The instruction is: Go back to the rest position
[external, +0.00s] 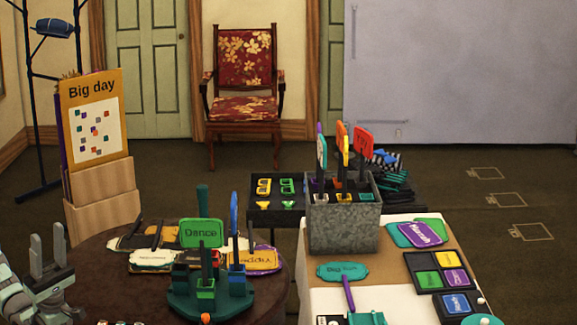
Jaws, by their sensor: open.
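My gripper (48,243) is at the lower left edge of the external view. Its two grey fingers point up and stand apart, with nothing between them. It is left of the round dark table (110,275) and clear of the props on it; part of my arm is cut off by the frame edge.
A green stand (210,303) holding upright signs, one reading "Dance" (202,233), is on the round table, with flat signs behind. A metal bin (343,225) of paddles stands on the right table (400,285). A "Big day" board (95,125) rises behind my gripper.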

